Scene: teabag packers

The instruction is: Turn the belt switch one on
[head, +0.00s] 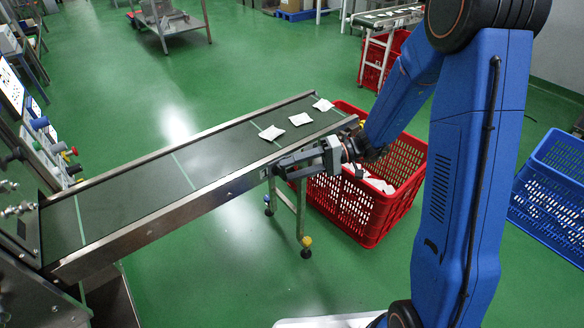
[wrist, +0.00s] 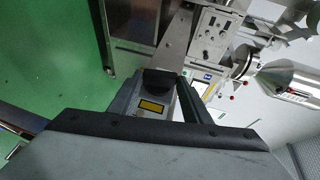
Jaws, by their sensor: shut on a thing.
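My gripper (head: 272,172) is at the near side rail of the conveyor belt (head: 140,185), close to its right end. In the wrist view, the two dark fingers of my gripper (wrist: 158,96) are on either side of a black knob, the belt switch (wrist: 157,80). A grey part with a yellow label (wrist: 151,106) shows between the fingers. My gripper is shut on the knob. In the head view the switch is mostly hidden by the fingers, and which way it is turned cannot be told.
Several white teabag packets (head: 300,119) lie on the belt's right half. A red crate (head: 375,210) with white packets stands below the belt end, close to my arm. A blue crate (head: 555,190) stands at the right. The green floor in front is clear.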

